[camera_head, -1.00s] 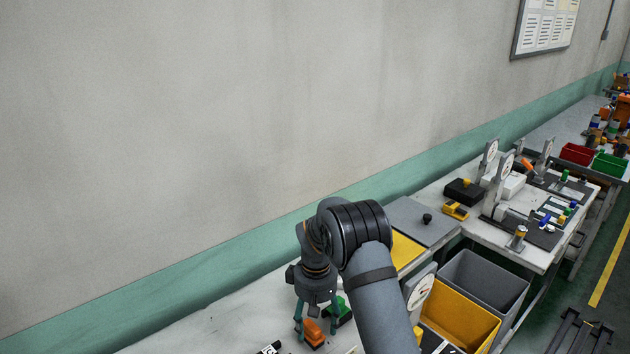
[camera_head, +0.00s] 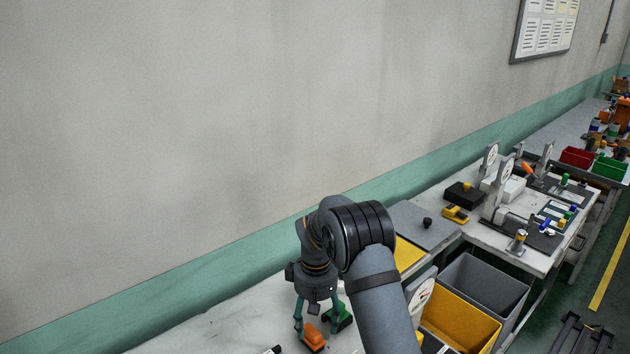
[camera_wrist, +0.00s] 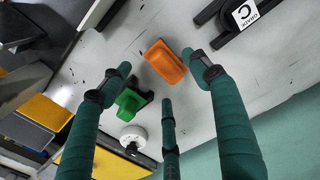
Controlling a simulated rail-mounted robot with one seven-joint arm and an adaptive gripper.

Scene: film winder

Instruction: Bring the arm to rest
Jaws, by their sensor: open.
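My gripper (camera_head: 317,318) hangs over the near end of the white workbench (camera_head: 232,318), fingers pointing down. In the wrist view my gripper (camera_wrist: 163,85) shows its teal fingers spread apart with nothing between them. An orange block-like object (camera_head: 313,338) lies on the bench under the fingers; it also shows in the wrist view (camera_wrist: 166,62), beyond the fingertips. A green object on a black base (camera_head: 338,317) stands close beside it and shows in the wrist view (camera_wrist: 130,102). My arm hides part of the bench.
A yellow bin (camera_head: 458,324) and a grey bin (camera_head: 486,282) stand right of my arm. A white dial (camera_head: 420,292) is close to my arm. A second bench (camera_head: 482,234) holds several devices. The wall (camera_head: 180,130) runs behind.

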